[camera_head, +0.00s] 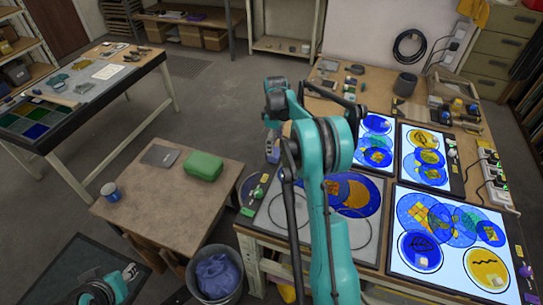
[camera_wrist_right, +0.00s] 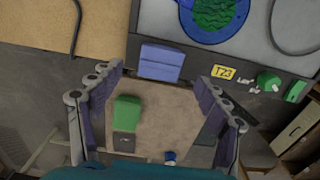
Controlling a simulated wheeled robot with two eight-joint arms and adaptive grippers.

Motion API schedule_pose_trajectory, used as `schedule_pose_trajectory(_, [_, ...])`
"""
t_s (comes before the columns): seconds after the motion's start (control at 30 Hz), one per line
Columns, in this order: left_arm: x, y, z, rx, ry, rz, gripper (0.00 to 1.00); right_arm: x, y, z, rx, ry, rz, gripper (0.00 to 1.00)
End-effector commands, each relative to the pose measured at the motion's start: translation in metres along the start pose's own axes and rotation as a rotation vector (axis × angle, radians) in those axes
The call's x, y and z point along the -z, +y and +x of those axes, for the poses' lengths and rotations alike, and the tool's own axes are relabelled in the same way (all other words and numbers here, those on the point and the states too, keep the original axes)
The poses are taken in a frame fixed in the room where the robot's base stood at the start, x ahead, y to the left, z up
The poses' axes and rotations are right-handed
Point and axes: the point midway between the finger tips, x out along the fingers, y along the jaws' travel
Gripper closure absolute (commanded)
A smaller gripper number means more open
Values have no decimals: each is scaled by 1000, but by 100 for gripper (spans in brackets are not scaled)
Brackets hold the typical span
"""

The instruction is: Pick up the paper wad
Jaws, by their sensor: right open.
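My right gripper (camera_head: 272,150) is over the left edge of the workbench, partly hidden by my own arm. In the right wrist view my right gripper (camera_wrist_right: 160,76) has its fingers spread wide, with nothing held between them. A pale cream lump, perhaps the paper wad (camera_head: 423,262), lies on the near lit panel; a similar lump (camera_head: 497,281) lies on its yellow disc. I cannot tell which is the paper wad. Both lumps are well right of the right gripper.
A lilac-blue block (camera_wrist_right: 162,62) lies at the panel edge beyond the fingers. Glass discs cover the lit panels (camera_head: 405,262). A low table (camera_head: 150,210) holds a green pouch (camera_head: 203,166) and a mug (camera_head: 110,191). A bucket (camera_head: 232,294) with a blue bag stands beside the bench.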

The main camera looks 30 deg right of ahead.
Motion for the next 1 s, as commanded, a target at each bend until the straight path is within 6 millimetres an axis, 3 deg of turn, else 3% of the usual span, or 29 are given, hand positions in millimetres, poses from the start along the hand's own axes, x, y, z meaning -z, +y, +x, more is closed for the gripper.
schedule_pose_trajectory(0.4, [-11, 0, 15, 0, 0, 0, 61, 0, -1, 53, -1, 1, 1, 24])
schedule_pose_trajectory(0.63, [-10, 0, 14, 0, 0, 0, 61, 0, -1, 54, -1, 1, 1, 24])
schedule_pose_trajectory(0.8, [-10, 0, 14, 0, 0, 0, 61, 0, -1, 54, -1, 1, 1, 64])
schedule_pose_trajectory(1.0, [-10, 0, 14, 0, 0, 0, 61, 0, -1, 54, -1, 1, 1, 67])
